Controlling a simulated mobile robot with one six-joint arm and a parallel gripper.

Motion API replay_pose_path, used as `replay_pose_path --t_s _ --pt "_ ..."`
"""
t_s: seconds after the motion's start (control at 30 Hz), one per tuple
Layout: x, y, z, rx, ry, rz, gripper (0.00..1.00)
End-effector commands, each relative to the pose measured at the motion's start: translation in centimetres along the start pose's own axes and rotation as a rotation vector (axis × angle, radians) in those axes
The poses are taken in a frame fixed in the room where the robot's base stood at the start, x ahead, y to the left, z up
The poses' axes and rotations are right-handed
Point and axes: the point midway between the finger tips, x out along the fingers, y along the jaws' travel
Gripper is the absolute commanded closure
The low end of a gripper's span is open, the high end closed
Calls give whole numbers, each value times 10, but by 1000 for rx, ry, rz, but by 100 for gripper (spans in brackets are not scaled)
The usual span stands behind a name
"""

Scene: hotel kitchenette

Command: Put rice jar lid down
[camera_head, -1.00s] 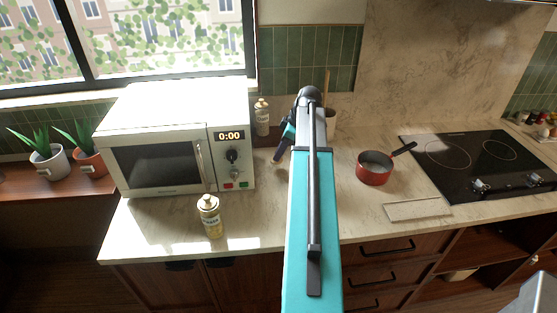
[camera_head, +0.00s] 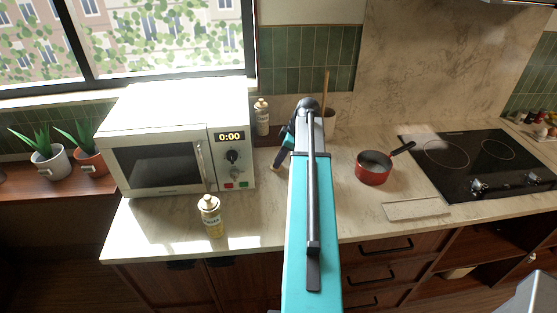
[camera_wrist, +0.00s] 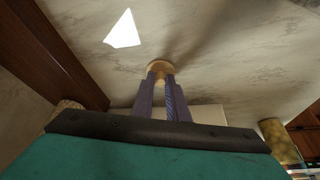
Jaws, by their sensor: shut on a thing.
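My gripper (camera_wrist: 160,84) points at the pale marble counter in the wrist view. Its two purple fingers are shut on a small, round tan lid (camera_wrist: 160,66). The lid is close to the counter surface; I cannot tell if it touches. In the head view my gripper (camera_head: 277,160) is partly hidden behind my arm, right of the microwave. A jar (camera_head: 211,218) with a tan top and a label stands upright at the counter's front. A similar jar (camera_head: 262,117) stands at the back beside the microwave. I cannot read which label says rice.
A white microwave (camera_head: 172,140) fills the counter's left. A red saucepan (camera_head: 373,170) stands to the right, beside a black cooktop (camera_head: 475,160) and a pale rectangular board (camera_head: 417,209). The counter between the front jar and the saucepan looks mostly clear, though my arm covers part of it.

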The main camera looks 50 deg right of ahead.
Motion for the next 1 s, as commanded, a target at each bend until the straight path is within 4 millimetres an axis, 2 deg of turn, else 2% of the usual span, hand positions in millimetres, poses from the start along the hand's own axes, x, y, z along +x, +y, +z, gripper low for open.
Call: replay_pose_path --t_s 0.27,0.3,0.37,0.4,0.73,1.0 --pt "4 0 1 0 0 0 100" --pt "3 0 1 0 0 0 80" --pt "3 0 1 0 0 0 69" --pt "3 0 1 -1 0 0 68" --pt "2 0 0 -1 0 -1 68" --pt "-8 0 -1 -1 0 0 68"
